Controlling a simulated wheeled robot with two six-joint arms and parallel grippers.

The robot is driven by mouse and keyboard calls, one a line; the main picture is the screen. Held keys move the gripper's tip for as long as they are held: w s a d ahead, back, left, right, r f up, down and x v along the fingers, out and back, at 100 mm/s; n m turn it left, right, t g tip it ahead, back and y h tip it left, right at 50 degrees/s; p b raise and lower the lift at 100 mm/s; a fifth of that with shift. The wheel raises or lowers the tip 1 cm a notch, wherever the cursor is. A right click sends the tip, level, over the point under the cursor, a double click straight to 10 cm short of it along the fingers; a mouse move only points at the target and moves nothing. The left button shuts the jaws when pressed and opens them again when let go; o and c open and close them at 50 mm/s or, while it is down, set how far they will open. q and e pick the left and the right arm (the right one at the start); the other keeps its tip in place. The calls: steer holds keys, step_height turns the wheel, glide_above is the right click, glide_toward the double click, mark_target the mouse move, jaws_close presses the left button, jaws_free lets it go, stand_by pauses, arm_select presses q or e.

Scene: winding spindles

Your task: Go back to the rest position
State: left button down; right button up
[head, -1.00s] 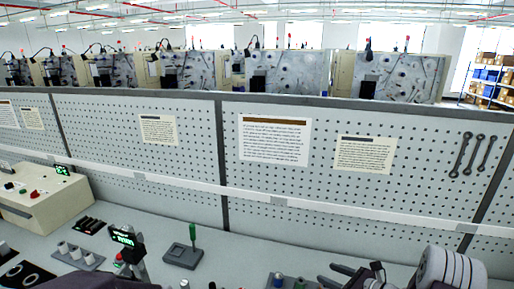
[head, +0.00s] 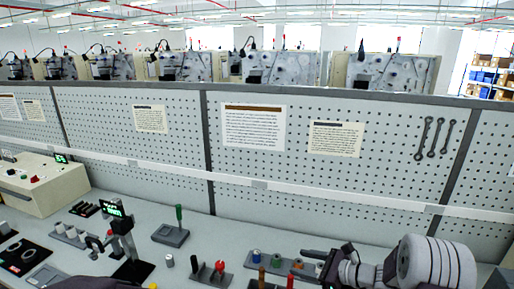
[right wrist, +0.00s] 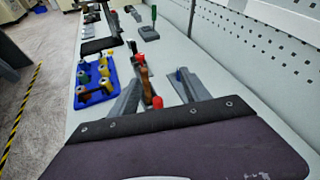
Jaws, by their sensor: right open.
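My right gripper (head: 318,266) comes in from the lower right of the head view, low over the bench. In the right wrist view its two grey fingers (right wrist: 158,88) are spread apart with nothing held between them. Beyond the fingers, a small stand with red- and brown-topped upright pieces (right wrist: 145,84) shows between them. I cannot tell how far the fingertips are from it. A dark purple shape (head: 88,284) at the bottom edge of the head view may be part of my left arm; no left fingers show.
A blue tray (right wrist: 98,99) with several spindles lies on the bench. A stand with a green display (head: 116,210), a green-handled tool on a grey base (head: 171,236) and a beige box (head: 45,190) stand left. A pegboard wall (head: 270,185) closes the back.

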steer(key=s+a+f+n+g+h+b, duration=0.1)
steer(key=s+a+f+n+g+b, duration=0.1)
steer(key=s+a+n+g, duration=0.45)
steer(key=s+a+f+n+g+h+b, duration=0.1)
steer(key=s+a+f+n+b, duration=0.2)
steer(key=s, duration=0.7)
steer(key=s+d+f+n+h+b, duration=0.1)
steer(key=s+d+f+n+h, duration=0.3)
steer(key=s+d+n+h, duration=0.4)
steer(key=d+n, duration=0.1)
steer(key=n, duration=0.1)
steer(key=d+f+n, duration=0.1)
steer(key=d, duration=0.1)
steer(key=d+n, duration=0.2)
steer(key=shift+s+d+f+n+h, duration=0.2)
steer(key=shift+f+n+h, duration=0.1)
steer(key=shift+f+n, duration=0.05)
